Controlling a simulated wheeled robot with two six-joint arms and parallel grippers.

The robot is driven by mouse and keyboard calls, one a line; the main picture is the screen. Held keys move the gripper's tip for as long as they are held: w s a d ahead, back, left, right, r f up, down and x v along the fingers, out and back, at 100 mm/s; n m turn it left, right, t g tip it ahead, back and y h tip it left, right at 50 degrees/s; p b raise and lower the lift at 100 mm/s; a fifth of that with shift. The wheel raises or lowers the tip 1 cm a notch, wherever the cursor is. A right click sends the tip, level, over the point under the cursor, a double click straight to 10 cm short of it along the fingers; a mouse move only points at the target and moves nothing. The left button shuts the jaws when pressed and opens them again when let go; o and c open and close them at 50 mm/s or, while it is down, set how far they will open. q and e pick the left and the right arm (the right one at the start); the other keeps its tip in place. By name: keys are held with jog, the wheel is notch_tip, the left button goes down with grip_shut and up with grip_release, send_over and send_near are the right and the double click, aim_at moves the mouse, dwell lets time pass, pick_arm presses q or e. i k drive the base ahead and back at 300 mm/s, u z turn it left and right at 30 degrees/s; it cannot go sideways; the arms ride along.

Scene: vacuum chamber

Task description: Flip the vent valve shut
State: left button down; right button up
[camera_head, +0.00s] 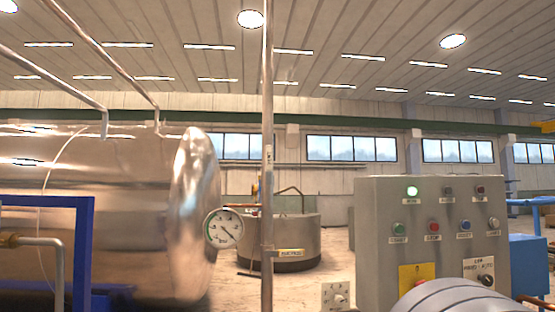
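No part that I can surely name as the vent valve shows. A round pressure gauge (224,229) with a white face sits left of the pipe. A brass fitting (10,240) joins a bent metal pipe (50,242) at the left edge. Neither of my grippers is in view.
A large shiny steel chamber (110,215) fills the left, behind a blue frame (82,250). A grey control panel (430,230) with a lit green lamp stands right. A small knob box (335,296) is low in the middle. A grey ribbed round shape (455,302) shows at bottom right.

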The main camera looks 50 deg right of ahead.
aim_at(269, 148)
jog(key=z, duration=0.65)
jog(key=i, duration=0.65)
jog(key=z, duration=0.85)
jog(key=i, duration=0.3)
jog(key=z, duration=0.35)
